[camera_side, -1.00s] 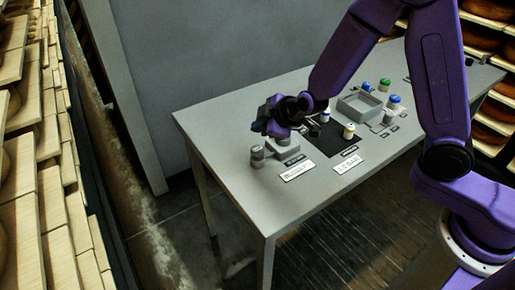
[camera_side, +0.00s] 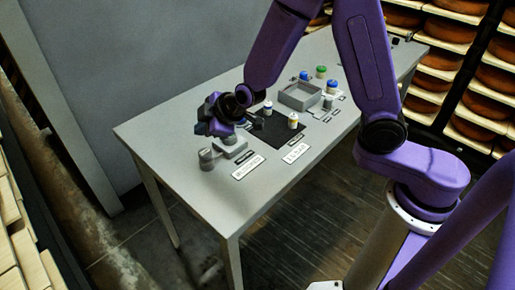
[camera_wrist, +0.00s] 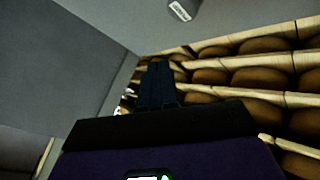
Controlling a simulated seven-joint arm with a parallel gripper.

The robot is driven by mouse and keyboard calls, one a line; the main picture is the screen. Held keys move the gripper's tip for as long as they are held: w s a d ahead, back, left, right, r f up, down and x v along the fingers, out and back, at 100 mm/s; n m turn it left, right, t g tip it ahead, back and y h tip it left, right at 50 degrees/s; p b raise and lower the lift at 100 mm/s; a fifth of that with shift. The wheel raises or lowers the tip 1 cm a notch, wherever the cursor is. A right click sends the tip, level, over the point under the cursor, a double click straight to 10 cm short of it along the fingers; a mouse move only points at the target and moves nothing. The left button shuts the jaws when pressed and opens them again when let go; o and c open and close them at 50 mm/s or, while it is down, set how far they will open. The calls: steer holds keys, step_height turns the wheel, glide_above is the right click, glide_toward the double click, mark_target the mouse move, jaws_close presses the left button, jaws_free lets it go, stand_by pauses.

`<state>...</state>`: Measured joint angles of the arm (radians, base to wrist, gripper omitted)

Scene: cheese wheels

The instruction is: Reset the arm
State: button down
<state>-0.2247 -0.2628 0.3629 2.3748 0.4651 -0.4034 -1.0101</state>
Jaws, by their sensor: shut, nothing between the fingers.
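My purple arm reaches over the grey table (camera_side: 180,170) from the right in the side view. My gripper (camera_side: 258,123) is held above the table, over the grey block-like fixture (camera_side: 230,149) and left of the black mat (camera_side: 277,136). Its dark fingers point to the right, roughly level. In the wrist view the fingers (camera_wrist: 157,74) are together with nothing between them, and shelves of cheese wheels (camera_wrist: 260,72) show behind.
A white jar with a yellow top (camera_side: 293,121) and one with a blue top (camera_side: 268,108) stand by the mat. A grey tray (camera_side: 300,101), a green-topped jar (camera_side: 321,72) and blue-topped jars are farther back. A grey cylinder (camera_side: 206,159) and white labels (camera_side: 248,167) are near the front.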

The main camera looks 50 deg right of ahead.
steer(key=s+r+n+g+y, duration=0.1)
steer(key=s+r+g, duration=0.15)
steer(key=s, duration=0.55)
steer(key=s+r+g+y, duration=0.1)
steer(key=s+g, duration=0.2)
steer(key=s, duration=0.4)
steer(key=s+d+r+g+h, duration=0.1)
steer(key=s+d+h, duration=0.1)
steer(key=s+d, duration=0.4)
steer(key=s+d+r+g+h, duration=0.1)
steer(key=s+d+r+g, duration=0.1)
steer(key=s+d, duration=0.5)
steer(key=s, duration=0.5)
steer(key=shift+h, duration=0.4)
